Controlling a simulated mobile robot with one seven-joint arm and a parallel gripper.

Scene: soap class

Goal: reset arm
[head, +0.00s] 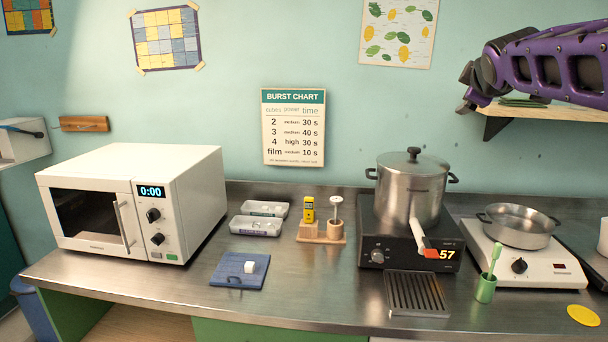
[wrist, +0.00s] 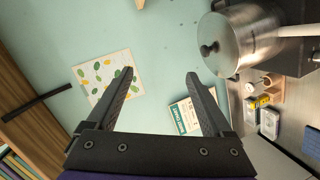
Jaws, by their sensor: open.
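My arm is purple and reaches in from the upper right of the head view. My gripper (head: 466,92) is at its end, in the air in front of the wall, above and to the right of the lidded steel pot (head: 410,190). In the wrist view my gripper (wrist: 158,90) has its two dark fingers spread apart, with only the wall and posters behind them. The gripper is open and empty. The pot also shows in the wrist view (wrist: 245,38), beyond the right finger and apart from it.
A wall shelf (head: 540,114) is right behind my arm. The steel counter (head: 310,285) holds a white microwave (head: 135,205), a black hot plate (head: 400,235) reading 57, a white hot plate (head: 525,255) with a shallow pan (head: 520,226), a green cup (head: 485,290) and a blue mat (head: 232,276).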

